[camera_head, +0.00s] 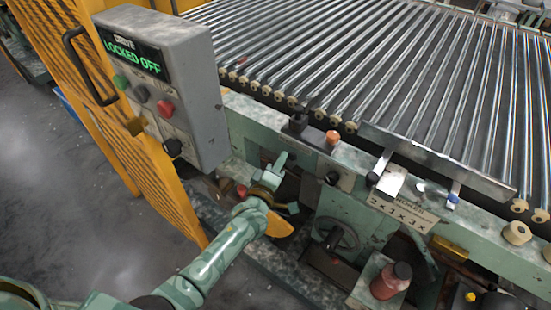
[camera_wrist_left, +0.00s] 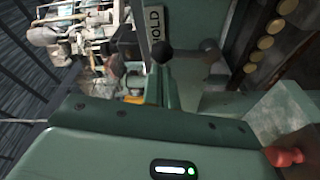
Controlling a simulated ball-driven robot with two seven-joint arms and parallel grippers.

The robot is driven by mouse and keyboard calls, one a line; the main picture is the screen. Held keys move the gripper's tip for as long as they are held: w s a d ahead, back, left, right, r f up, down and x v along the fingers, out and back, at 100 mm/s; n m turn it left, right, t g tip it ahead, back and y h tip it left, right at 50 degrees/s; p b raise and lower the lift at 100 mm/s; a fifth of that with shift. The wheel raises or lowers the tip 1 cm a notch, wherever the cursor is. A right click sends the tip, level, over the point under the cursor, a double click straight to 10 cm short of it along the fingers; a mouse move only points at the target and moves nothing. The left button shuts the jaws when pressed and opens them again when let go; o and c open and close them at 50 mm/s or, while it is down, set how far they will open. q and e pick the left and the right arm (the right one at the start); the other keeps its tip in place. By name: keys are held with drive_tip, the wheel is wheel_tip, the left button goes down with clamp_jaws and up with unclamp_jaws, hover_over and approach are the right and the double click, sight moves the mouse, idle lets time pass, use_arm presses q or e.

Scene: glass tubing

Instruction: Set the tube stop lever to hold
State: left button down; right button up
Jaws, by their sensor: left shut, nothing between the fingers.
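A small black ball knob (camera_head: 332,178) stands out from a pale plate on the front of the green machine frame; it looks like the tube stop lever. In the left wrist view a black ball knob (camera_wrist_left: 163,50) shows just past my fingertips, beside a white label (camera_wrist_left: 153,22) that seems to read HOLD. I cannot tell which position the lever is in. My left gripper (camera_head: 278,168) is shut and empty, to the left of the knob in the head view. In the left wrist view its green fingers (camera_wrist_left: 160,82) are together below the knob; contact is unclear.
A grey control box (camera_head: 205,95) reading LOCKED OFF stands at the left on a yellow mesh guard (camera_head: 110,130). Metal rollers (camera_head: 370,60) fill the back. A handwheel (camera_head: 337,235) and a red bottle (camera_head: 391,281) sit low at the front. Grey floor (camera_head: 60,190) is open at left.

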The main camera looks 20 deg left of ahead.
use_arm(q)
drive_tip(key=shift+s+d+f+m, duration=0.15)
drive_tip(key=shift+s+d+m, duration=0.1)
drive_tip(key=shift+d+m, duration=0.5)
drive_tip(key=shift+d, duration=0.1)
use_arm(e)
drive_tip(key=shift+r, duration=0.1)
